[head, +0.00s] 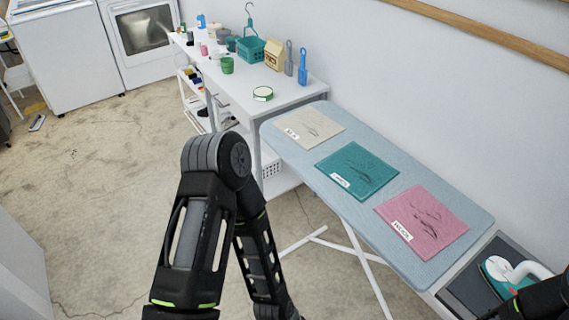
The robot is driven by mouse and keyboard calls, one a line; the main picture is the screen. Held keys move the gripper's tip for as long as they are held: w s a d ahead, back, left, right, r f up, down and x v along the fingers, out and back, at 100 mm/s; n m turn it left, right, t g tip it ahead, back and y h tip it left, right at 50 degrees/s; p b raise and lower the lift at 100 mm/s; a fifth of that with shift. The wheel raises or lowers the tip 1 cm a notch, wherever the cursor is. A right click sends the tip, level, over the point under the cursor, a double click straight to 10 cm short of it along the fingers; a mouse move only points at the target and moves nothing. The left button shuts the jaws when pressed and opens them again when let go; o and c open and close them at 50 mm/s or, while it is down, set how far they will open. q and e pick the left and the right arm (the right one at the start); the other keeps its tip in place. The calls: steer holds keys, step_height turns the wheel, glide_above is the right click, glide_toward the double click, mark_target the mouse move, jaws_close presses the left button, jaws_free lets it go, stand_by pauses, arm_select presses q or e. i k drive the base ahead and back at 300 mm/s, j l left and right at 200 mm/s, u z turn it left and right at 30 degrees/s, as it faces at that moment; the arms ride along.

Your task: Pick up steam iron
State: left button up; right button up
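The steam iron (497,268) is at the lower right corner of the head view. It has a white body, a teal part and a red detail, and sits on a dark surface at the right end of the ironing board. A dark part of my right arm (543,301) comes in from the right edge just in front of the iron and covers part of it. I cannot tell whether its fingers are open or touch the iron. My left arm bends in the middle foreground; its gripper is below the picture.
The ironing board (380,147) holds a beige cloth (309,128), a teal cloth (357,171) and a pink cloth (422,220). A white table (285,93) beyond holds a basket, cups and brushes. The wall runs along the board's right side.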

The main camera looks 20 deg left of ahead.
mark_target(504, 287)
steer(key=u, duration=0.3)
steer(key=z, duration=1.45)
steer(key=k+l+z, duration=0.2)
steer(key=l, duration=0.2)
